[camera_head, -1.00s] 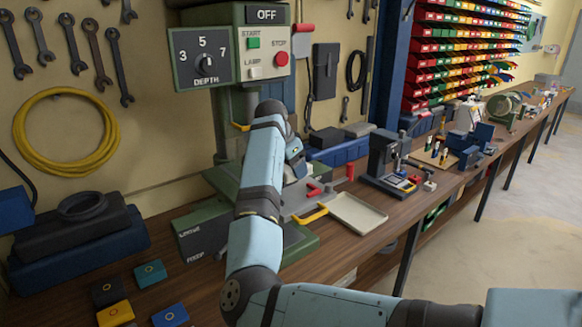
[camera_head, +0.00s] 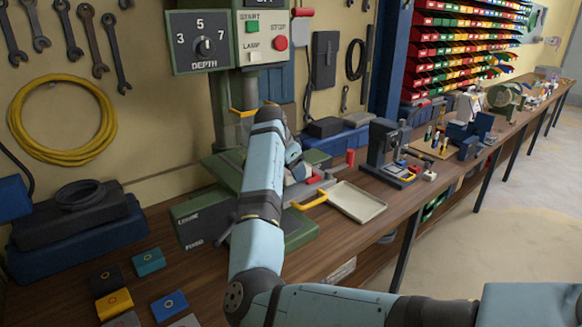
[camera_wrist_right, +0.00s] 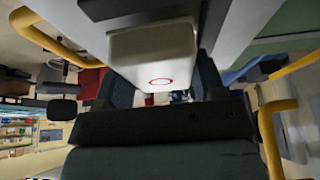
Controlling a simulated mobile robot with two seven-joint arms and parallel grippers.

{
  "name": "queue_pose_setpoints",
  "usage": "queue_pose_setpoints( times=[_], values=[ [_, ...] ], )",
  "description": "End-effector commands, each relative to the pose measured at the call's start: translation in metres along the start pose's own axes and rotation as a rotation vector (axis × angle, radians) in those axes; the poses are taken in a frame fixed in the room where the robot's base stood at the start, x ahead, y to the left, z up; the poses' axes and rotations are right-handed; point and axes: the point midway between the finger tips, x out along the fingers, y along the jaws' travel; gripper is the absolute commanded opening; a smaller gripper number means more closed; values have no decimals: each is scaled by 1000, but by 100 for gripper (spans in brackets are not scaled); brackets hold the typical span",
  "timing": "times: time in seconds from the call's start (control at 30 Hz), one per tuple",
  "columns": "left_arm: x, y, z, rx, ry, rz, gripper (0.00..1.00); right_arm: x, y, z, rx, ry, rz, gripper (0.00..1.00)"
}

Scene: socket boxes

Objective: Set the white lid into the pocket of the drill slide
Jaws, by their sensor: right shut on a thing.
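The white lid (camera_wrist_right: 152,55), with a red ring mark on one face, is in my right gripper (camera_wrist_right: 162,88), between its dark fingers in the right wrist view. In the head view my right arm hides the lid, and only part of my right gripper (camera_head: 298,170) shows beside the drill press. The drill slide (camera_head: 305,188), a grey part with red pieces and a yellow handle, sits at the press's base. My arm covers part of it, and its pocket cannot be made out. I cannot tell whether the lid touches the slide. My left gripper is not in view.
The green drill press panel (camera_head: 206,45) stands at the back. A cream tray (camera_head: 352,203) lies right of the slide. A black fixture (camera_head: 388,150) stands beyond it. Several coloured ring-marked blocks (camera_head: 149,262) lie at lower left. A dark blue case (camera_head: 80,245) is at far left.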

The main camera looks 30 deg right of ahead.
Motion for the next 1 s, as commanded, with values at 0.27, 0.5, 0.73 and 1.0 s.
queue_pose_setpoints(
  times=[0.27, 0.5, 0.73, 1.0],
  values=[
    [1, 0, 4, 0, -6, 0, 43, 11, 2, 7, -11, -14, 18, 93],
    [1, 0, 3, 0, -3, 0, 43, 11, 2, 8, -13, -16, 19, 93],
    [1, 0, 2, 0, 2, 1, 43, -6, 1, 8, -13, -14, 15, 93],
    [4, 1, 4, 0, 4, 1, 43, -71, 2, 4, -5, -6, 4, 93]
  ],
)
